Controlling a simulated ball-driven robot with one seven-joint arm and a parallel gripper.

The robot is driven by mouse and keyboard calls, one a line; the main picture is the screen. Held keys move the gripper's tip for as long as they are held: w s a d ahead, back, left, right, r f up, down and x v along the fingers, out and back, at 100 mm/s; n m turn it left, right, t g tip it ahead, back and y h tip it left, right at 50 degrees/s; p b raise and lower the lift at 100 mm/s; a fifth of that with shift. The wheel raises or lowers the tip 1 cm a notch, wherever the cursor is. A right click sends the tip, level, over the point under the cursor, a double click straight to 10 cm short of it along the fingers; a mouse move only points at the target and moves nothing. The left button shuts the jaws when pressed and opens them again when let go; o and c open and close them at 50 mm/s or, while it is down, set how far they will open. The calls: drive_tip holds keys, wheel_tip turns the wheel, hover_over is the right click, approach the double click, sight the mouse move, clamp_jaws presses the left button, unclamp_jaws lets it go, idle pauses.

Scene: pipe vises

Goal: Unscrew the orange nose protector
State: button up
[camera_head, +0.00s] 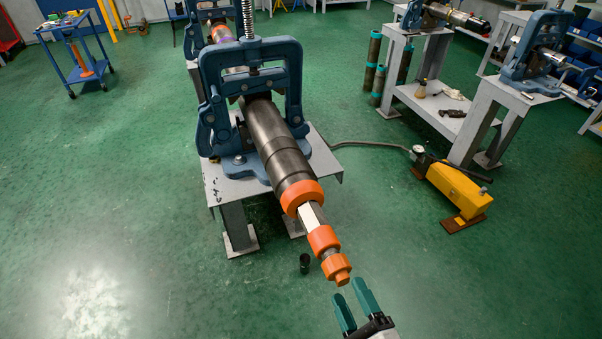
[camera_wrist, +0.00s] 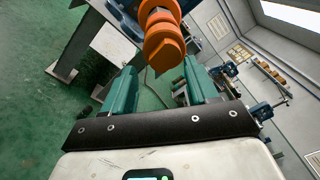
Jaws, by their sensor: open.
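The orange nose protector (camera_head: 337,268) is the end piece on a dark pipe tool (camera_head: 272,140) clamped in a blue vise (camera_head: 252,85). In the wrist view the nose protector (camera_wrist: 163,46) shows ahead of the fingers, at the top middle, with a flat-sided end. My gripper (camera_head: 356,302) is open with teal fingers, just below and right of the protector in the head view, apart from it. In the wrist view my gripper (camera_wrist: 157,88) has a finger on each side, with nothing between the pads at their near part. Whether the fingertips overlap the protector's end is hard to tell.
The vise stands on a grey metal stand (camera_head: 325,160). A yellow pump (camera_head: 457,188) with a hose lies on the floor to the right. A small dark cup (camera_head: 304,263) stands on the floor under the tool. Green floor (camera_head: 130,200) is free to the left.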

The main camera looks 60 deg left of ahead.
sight(338, 271)
drive_tip(key=shift+s+r+m+p, duration=0.1)
drive_tip(key=shift+r+m+p, duration=0.1)
drive_tip(key=shift+m+p, duration=0.65)
drive_tip(key=shift+f+m, duration=0.25)
drive_tip(key=shift+a, duration=1.1)
drive_tip(key=shift+r, duration=0.1)
drive_tip(key=shift+r+p, duration=0.45)
drive_tip(key=shift+r, duration=0.1)
